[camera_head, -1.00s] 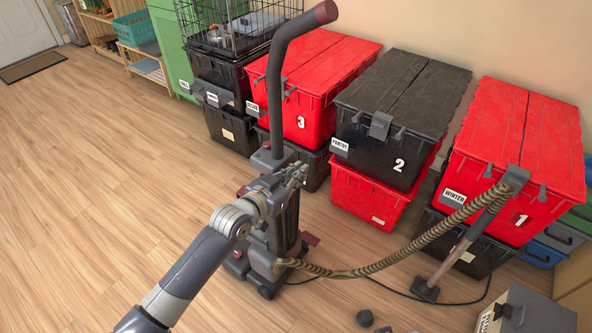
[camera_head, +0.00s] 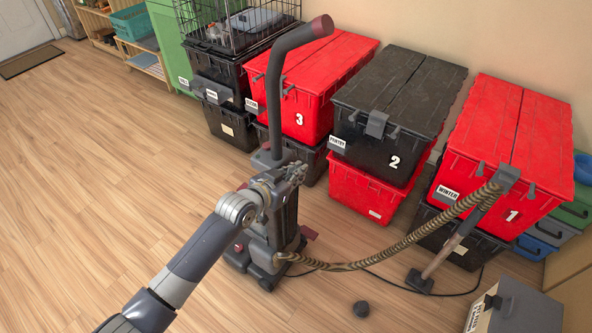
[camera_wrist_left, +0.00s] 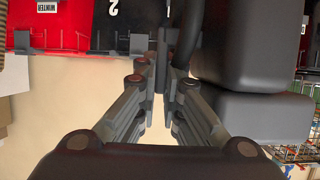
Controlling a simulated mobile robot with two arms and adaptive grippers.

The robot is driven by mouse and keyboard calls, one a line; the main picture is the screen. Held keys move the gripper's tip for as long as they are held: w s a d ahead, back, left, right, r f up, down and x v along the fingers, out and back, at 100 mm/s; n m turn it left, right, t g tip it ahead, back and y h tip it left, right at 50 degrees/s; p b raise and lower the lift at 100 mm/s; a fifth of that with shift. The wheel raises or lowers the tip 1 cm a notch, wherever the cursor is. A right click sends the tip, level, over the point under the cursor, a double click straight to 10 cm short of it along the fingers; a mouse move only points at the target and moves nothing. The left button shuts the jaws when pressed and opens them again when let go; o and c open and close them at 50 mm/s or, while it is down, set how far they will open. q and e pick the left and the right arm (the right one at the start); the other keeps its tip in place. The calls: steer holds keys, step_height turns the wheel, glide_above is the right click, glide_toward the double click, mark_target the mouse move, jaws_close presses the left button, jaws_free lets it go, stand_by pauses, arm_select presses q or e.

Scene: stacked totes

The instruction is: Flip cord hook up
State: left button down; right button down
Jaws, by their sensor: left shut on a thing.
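The upright vacuum (camera_head: 284,215) stands on the floor in the head view, with its long dark curved handle rising behind my left gripper. My left gripper (camera_head: 297,172) is at the upper part of the vacuum's body, just below the handle's base. In the left wrist view the fingers (camera_wrist_left: 160,80) are closed on a thin dark upright piece (camera_wrist_left: 160,60), which looks like the cord hook. The hook is too small and covered in the head view to tell its angle. My right gripper is not in view.
Stacked totes, including red tote 3 (camera_head: 303,108), black tote 2 (camera_head: 372,140) and red tote 1 (camera_head: 500,175), stand behind the vacuum. A ribbed hose (camera_head: 400,240) runs right to tote 1. A grey box (camera_head: 510,310) is front right. Left floor is clear.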

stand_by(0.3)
arm_select(q)
steer(key=c, duration=2)
jaws_free()
steer(key=v, duration=1.2)
